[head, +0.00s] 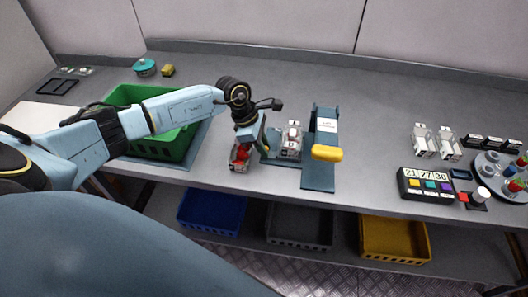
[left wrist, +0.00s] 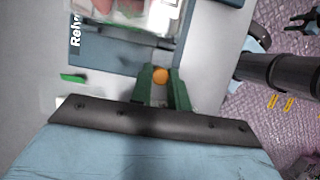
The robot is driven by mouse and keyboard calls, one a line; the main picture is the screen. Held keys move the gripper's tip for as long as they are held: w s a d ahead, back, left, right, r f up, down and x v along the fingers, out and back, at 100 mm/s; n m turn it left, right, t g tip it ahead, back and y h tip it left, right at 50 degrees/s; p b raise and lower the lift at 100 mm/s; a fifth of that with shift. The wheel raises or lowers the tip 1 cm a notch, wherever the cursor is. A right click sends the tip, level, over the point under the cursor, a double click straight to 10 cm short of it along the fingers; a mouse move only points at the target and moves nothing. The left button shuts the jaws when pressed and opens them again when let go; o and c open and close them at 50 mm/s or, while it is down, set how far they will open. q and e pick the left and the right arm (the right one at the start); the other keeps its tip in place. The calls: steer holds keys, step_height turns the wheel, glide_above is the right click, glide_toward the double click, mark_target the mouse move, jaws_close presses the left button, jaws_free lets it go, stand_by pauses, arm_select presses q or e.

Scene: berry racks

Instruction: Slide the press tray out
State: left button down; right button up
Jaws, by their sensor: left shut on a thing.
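The press (head: 325,126) is a blue-grey stand with a yellow handle (head: 328,153), right of centre on the counter. Its flat blue-grey tray (head: 283,160) extends to the left of the stand, with a clear punnet (head: 291,140) on it. In the left wrist view the tray's edge (left wrist: 130,60) and the labelled punnet (left wrist: 125,14) show beyond my fingers. My left gripper (head: 263,143) is at the tray's left end. Its green fingers (left wrist: 160,86) are shut on a small orange knob (left wrist: 160,76). My right gripper is not in view.
A clear punnet with red fruit (head: 240,157) stands by the front edge, close to my left gripper. A green crate (head: 150,145) is at the left. Blue, grey and yellow bins (head: 395,239) sit below. Clear punnets (head: 424,141) and a button panel (head: 426,184) are at the right.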

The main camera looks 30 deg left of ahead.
arm_select(q)
steer(key=shift+a, duration=0.2)
steer(key=c, duration=1.3)
jaws_free()
steer(key=shift+s+a, duration=0.1)
steer(key=shift+s, duration=0.05)
steer(key=v, duration=1.3)
steer(key=shift+a+r+b, duration=0.15)
steer(key=shift+b, duration=0.2)
